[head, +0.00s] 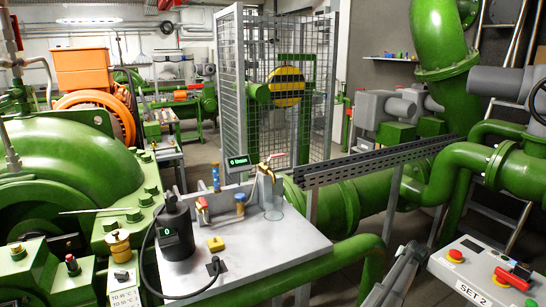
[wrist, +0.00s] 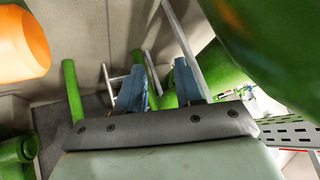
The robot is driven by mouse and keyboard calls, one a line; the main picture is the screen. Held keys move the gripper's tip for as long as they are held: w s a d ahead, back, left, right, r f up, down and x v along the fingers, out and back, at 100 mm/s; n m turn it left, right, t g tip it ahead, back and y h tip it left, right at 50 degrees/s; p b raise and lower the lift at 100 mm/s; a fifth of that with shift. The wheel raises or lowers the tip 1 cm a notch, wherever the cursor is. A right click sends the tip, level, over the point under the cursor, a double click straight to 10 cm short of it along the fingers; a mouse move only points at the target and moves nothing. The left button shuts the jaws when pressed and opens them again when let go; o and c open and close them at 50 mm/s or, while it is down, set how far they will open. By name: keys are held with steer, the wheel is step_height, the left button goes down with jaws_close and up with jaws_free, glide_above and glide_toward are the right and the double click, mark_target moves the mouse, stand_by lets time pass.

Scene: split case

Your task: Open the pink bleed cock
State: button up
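No small cock shows near the fingers.
A mesh guard (head: 285,90) stands behind. Green pipes (head: 440,165) and a control panel (head: 485,270) fill the right. An orange rounded thing (wrist: 22,45) is at the wrist view's left.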

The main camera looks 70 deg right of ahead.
steer(key=d+r+h, duration=0.1)
steer(key=d+r, duration=0.2)
steer(key=r, duration=0.3)
steer(key=n+t+y, duration=0.5)
steer(key=t+y, duration=0.4)
steer(key=t, duration=1)
glide_toward(274, 155)
steer(key=w, duration=0.3)
steer(key=w+d, duration=0.1)
steer(key=w, duration=0.7)
steer(key=shift+d, duration=0.15)
steer(key=shift+c, duration=0.2)
steer(key=shift+s, duration=0.1)
jaws_close()
